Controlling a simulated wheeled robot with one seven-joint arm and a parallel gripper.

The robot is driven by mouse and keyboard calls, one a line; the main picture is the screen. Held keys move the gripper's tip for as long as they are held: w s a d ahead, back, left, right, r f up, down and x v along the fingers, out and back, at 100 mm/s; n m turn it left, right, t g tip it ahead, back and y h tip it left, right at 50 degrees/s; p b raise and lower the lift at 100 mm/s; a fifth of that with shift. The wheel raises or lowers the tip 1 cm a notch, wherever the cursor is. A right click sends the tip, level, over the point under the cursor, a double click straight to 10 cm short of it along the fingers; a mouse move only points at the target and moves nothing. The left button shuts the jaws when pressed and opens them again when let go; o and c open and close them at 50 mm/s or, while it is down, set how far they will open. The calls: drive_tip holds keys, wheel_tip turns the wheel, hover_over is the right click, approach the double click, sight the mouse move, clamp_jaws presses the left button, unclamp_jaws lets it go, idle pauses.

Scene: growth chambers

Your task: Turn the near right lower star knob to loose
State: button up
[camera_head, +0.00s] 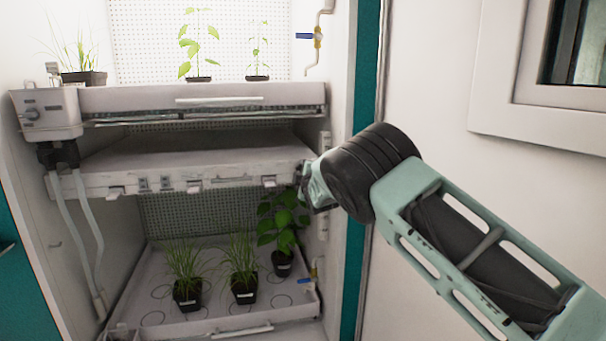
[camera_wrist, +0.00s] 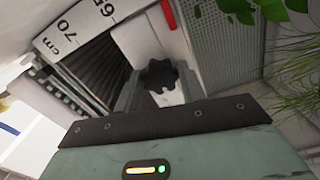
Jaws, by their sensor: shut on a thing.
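The star knob (camera_wrist: 160,75) is dark and lobed, and shows in the middle of the wrist view. My gripper (camera_wrist: 159,88) has a grey finger on each side of it and is shut on it. In the head view my gripper (camera_head: 312,190) is at the right front of the chamber, by the right end of the middle shelf (camera_head: 205,160). My wrist hides the knob in that view. I cannot tell how far the knob is turned.
A white scale (camera_wrist: 85,30) marked in cm is beside the knob, with a red mark (camera_wrist: 168,14) close by. Potted plants (camera_head: 243,275) stand on the lower tray (camera_head: 165,328); one leafy plant (camera_head: 282,225) is near my gripper. The teal door frame (camera_head: 352,270) is at the right.

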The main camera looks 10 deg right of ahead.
drive_tip(key=o, duration=1)
drive_tip(key=shift+c, duration=0.2)
drive_tip(key=shift+s, duration=0.15)
drive_tip(key=s, duration=1.7)
drive_tip(key=shift+s+f, duration=0.1)
